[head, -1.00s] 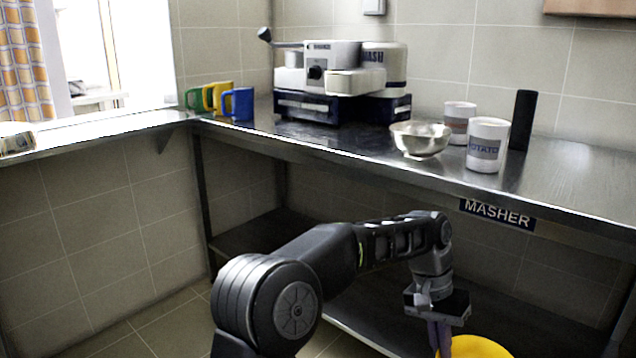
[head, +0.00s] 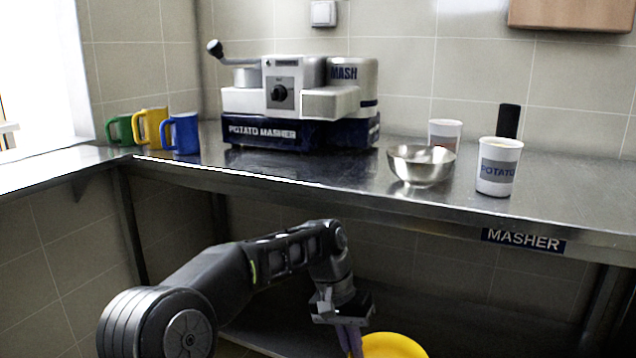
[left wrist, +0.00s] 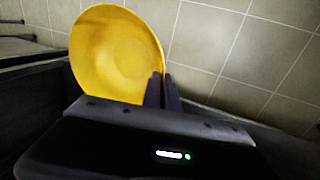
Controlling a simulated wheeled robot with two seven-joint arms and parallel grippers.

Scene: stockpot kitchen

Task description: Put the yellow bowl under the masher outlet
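The yellow bowl (head: 394,346) is at the bottom edge of the head view, partly cut off. My left gripper (head: 352,342) is shut on its rim, below the counter's height. In the left wrist view the bowl (left wrist: 112,52) shows its inside, which looks empty, and the gripper's fingers (left wrist: 163,90) meet at its right edge. The potato masher (head: 300,100) stands at the back of the counter, grey-white on a dark blue base, with a lever at its left. I cannot make out its outlet clearly. My right gripper is not in view.
The steel counter (head: 310,176) is clear in front of the masher. A metal bowl (head: 421,166) and two white tubs, one labelled POTATO (head: 498,168), stand to the right, with a dark cylinder (head: 508,121) behind. Green, yellow and blue mugs (head: 181,134) stand left.

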